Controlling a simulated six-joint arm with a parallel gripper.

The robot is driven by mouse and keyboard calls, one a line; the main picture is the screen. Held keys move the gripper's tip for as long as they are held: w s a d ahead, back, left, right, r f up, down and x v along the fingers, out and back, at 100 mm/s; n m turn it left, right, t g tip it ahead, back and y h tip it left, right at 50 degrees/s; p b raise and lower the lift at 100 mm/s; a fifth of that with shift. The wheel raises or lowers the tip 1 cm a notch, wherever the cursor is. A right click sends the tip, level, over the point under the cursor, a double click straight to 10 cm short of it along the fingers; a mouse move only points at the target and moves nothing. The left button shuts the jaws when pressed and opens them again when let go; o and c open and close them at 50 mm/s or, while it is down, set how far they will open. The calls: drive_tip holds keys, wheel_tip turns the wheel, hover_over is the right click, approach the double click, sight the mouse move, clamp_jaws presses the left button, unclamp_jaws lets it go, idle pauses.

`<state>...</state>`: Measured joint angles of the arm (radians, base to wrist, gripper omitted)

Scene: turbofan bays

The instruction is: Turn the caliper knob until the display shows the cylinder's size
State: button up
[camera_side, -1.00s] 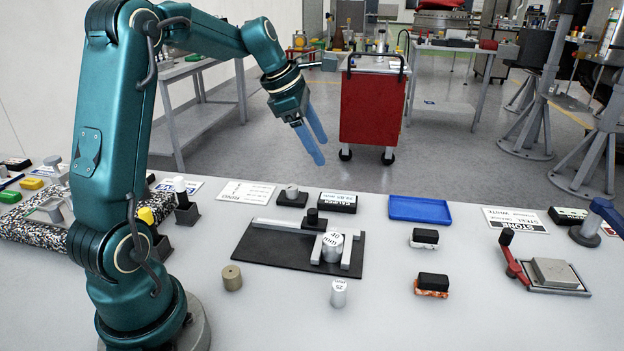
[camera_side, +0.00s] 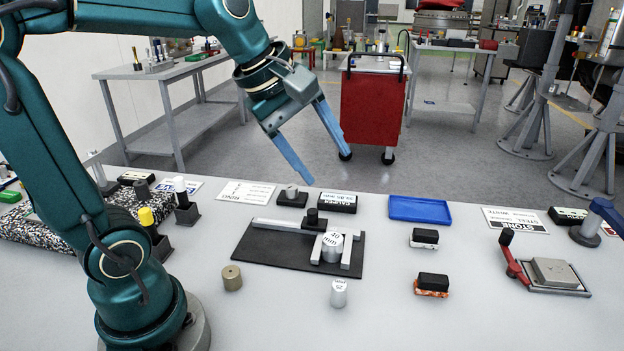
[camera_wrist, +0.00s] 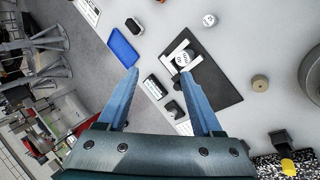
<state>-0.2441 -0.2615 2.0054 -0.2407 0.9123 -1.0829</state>
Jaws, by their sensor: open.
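The caliper (camera_side: 285,228) lies on a black mat (camera_side: 262,255) on the bench, with a dark knob (camera_side: 312,216) on top. A silver cylinder (camera_side: 332,247) marked 40 mm stands between its jaws. A dark display block (camera_side: 337,202) with a pale readout sits behind the mat; its digits are too small to read. My gripper (camera_side: 321,154) is open and empty, in the air above and behind the display. In the wrist view the blue fingers (camera_wrist: 160,73) are spread, with the cylinder (camera_wrist: 183,62) and mat (camera_wrist: 222,88) beyond them.
A silver cylinder marked 25 (camera_side: 338,293) and a brass cylinder (camera_side: 232,278) stand in front of the mat. A grey knob on a black base (camera_side: 291,197) is behind it. A blue tray (camera_side: 419,209), small blocks (camera_side: 432,284) and a red-handled clamp (camera_side: 513,262) are to the right.

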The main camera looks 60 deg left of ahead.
drive_tip(key=shift+s+d, duration=0.1)
drive_tip(key=shift+s, duration=0.05)
drive_tip(key=m+g+y, duration=0.2)
drive_tip(key=g+y, duration=0.2)
drive_tip(key=y, duration=0.1)
hover_over(292, 187)
drive_tip(key=d, duration=0.3)
wheel_tip(292, 187, down, 12)
drive_tip(key=shift+g, duration=0.3)
drive_tip(key=shift+s+x, duration=0.2)
drive_tip(key=shift+x, duration=1.65)
drive_tip(key=shift+s+x, duration=0.25)
drive_tip(key=shift+x, duration=1.6)
clamp_jaws()
